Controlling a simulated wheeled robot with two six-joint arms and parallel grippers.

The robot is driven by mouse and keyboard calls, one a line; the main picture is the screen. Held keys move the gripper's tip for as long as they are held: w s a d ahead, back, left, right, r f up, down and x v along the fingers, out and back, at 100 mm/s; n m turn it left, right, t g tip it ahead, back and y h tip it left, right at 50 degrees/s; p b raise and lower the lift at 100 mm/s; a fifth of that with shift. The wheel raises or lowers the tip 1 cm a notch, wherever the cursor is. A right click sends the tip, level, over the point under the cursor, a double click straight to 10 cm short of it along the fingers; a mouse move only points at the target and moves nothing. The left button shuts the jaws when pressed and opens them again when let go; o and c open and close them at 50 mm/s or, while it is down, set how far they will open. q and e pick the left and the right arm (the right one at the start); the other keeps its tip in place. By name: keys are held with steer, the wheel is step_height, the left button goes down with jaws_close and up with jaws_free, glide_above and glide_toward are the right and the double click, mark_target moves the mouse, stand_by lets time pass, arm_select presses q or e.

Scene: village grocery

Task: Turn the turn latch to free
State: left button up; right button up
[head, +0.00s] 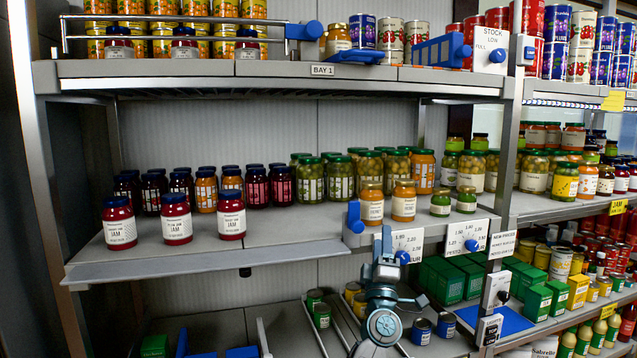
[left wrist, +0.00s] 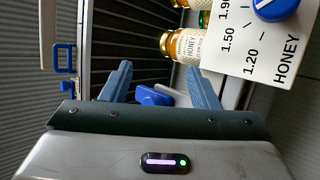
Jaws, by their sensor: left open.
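The turn latch looks to be the blue handle (head: 355,216) at the front edge of the middle shelf, left of the honey price card (head: 407,241). In the head view its handle stands roughly upright. In the left wrist view a blue handle (left wrist: 154,95) shows between and beyond my fingers. My left gripper (head: 383,240) is in front of the shelf edge, just right of and below the handle in the head view. In the left wrist view its two fingers (left wrist: 158,78) are apart with nothing gripped. I cannot tell any contact. My right gripper is out of view.
Honey jars (head: 372,203) stand just behind the latch. A price dial (head: 403,257) sits close to my gripper. Three jam jars (head: 175,219) stand on the pulled-forward shelf at left. Small cans (head: 421,331) and green boxes (head: 442,279) are below.

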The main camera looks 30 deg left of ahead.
arm_select(q)
steer(key=s+a+r+n+g+y+p, duration=0.1)
steer(key=s+a+r+n+g+y, duration=0.15)
steer(key=r+n+y, duration=0.55)
steer(key=s+a+r+n+g+y, duration=0.1)
steer(key=s+r+n+g+y, duration=0.4)
steer(key=r, duration=0.7)
steer(key=n+g+h+p, duration=0.2)
steer(key=n+g+h, duration=0.3)
steer(key=n+h, duration=0.65)
glide_toward(316, 27)
steer(key=shift+n+t+y, duration=0.25)
steer(key=shift+n+y, duration=0.3)
steer(key=shift+y, duration=0.4)
steer(key=p+x, duration=0.1)
steer(key=x, duration=0.1)
steer(key=p+x, duration=0.2)
steer(key=x, duration=0.1)
steer(key=f+p+x, duration=0.1)
steer(key=p+x, duration=0.1)
steer(key=shift+w+a+f, duration=0.25)
steer(key=shift+w+a, duration=0.2)
steer(key=shift+w, duration=0.15)
